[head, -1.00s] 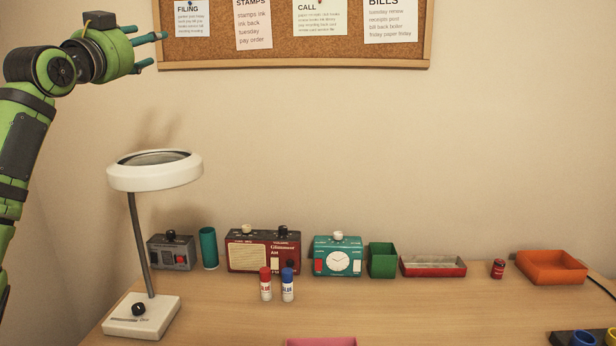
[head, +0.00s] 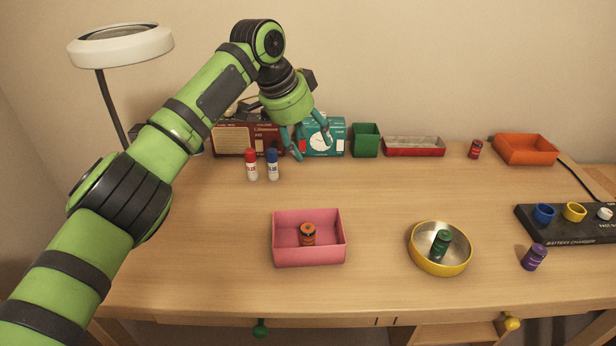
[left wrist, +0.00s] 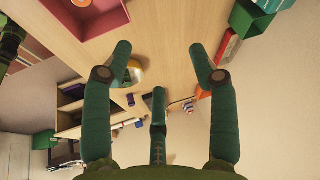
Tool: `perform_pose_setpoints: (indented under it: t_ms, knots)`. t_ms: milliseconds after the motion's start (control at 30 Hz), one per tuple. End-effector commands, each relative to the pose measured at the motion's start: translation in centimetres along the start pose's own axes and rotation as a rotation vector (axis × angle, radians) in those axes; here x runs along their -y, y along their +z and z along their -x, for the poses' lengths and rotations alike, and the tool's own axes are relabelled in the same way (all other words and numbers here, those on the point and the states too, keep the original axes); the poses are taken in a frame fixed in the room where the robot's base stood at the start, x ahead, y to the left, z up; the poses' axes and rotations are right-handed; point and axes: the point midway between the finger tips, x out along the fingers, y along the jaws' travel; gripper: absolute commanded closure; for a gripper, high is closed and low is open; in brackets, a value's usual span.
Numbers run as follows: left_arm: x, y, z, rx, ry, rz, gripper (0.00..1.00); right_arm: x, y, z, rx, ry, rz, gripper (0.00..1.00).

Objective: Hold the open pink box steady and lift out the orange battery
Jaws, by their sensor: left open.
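The open pink box (head: 309,254) stands on the desk, a little left of the middle in the head view. The orange battery (head: 308,234) stands upright inside it. My left gripper (head: 313,157) is open and empty, above the back of the desk in front of the teal clock, behind the box and clear of it. In the left wrist view the spread fingers (left wrist: 158,62) hold nothing, and part of the pink box (left wrist: 98,22) with the orange battery (left wrist: 80,3) shows at the upper left. My right gripper is not in view.
A yellow round dish (head: 428,265) with a green battery (head: 440,244) stands right of the box. A purple battery (head: 534,257) and a black charger (head: 575,226) are farther right. Red and blue glue sticks (head: 262,165) stand behind the box. The desk around the box is clear.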

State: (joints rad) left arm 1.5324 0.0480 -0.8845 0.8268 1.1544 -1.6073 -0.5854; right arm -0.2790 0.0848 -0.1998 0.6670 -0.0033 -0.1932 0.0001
Motion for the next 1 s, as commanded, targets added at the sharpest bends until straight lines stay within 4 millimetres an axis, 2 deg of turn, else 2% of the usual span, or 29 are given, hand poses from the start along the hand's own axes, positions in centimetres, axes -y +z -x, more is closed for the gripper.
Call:
perform_pose_setpoints:
  t_ms: [33, 100, 200, 300, 567, 1000]
  knots:
    - [-1.7, 0.8, -1.8, 0.079, 0.037, -0.011, 0.41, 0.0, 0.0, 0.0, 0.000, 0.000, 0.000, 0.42]
    - [-3.6, 2.1, -3.5, 0.180, 0.077, -0.021, 0.41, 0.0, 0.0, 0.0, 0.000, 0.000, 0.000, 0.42]
    - [-5.7, 3.6, -5.1, 0.296, 0.118, -0.033, 0.41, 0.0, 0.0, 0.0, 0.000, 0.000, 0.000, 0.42]
    - [-7.0, 4.6, -5.9, 0.372, 0.141, -0.039, 0.41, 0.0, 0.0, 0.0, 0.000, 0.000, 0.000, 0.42]
    - [-7.9, 6.0, -8.1, 0.411, 0.153, -0.042, 0.41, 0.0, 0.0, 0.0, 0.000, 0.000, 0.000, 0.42]
    - [-9.0, 9.1, -15.3, 0.408, 0.153, -0.041, 0.41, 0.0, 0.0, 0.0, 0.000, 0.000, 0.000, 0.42]
